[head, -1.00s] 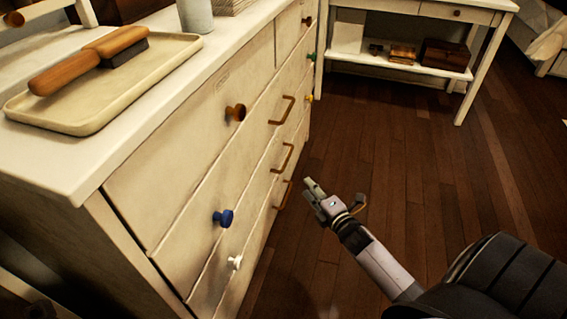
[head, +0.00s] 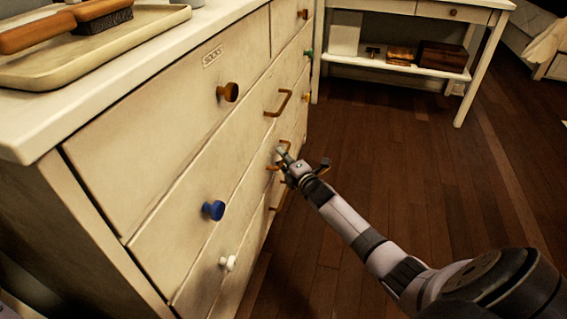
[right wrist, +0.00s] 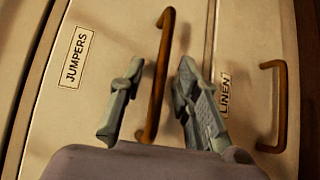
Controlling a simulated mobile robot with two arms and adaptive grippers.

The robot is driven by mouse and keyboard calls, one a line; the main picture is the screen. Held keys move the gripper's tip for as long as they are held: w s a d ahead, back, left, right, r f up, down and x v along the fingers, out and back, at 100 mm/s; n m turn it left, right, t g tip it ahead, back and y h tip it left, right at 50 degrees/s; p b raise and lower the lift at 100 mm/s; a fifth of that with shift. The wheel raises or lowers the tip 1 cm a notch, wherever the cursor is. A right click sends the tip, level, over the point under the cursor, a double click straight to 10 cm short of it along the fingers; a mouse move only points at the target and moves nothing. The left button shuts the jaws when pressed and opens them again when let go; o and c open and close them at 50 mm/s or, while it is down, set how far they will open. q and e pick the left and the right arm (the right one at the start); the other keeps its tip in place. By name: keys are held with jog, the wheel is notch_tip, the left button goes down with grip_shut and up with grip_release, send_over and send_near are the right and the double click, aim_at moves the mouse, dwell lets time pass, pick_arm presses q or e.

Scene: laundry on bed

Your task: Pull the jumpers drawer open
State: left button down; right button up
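The jumpers drawer (right wrist: 85,125) carries a "JUMPERS" label (right wrist: 75,57) in the right wrist view and looks shut. Its brown bar handle (right wrist: 158,80) runs between the two spread fingers of my right gripper (right wrist: 155,95). The gripper is open around the handle, with a gap visible on the left side; whether it touches the bar on the right is unclear. In the head view my right gripper (head: 284,156) is at the middle one of three bar handles, partly covering it. My left gripper is not in view.
A drawer labelled "LINEN" (right wrist: 225,95) with its own handle (right wrist: 280,105) lies beside it. The dresser has another handle above (head: 278,103) and coloured knobs, including blue (head: 213,210) and white (head: 228,263). The wooden floor (head: 400,140) is clear; a white table (head: 493,60) stands behind.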

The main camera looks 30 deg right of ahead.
jog(key=shift+w, duration=0.15)
grip_shut()
dwell(0.4)
dwell(0.5)
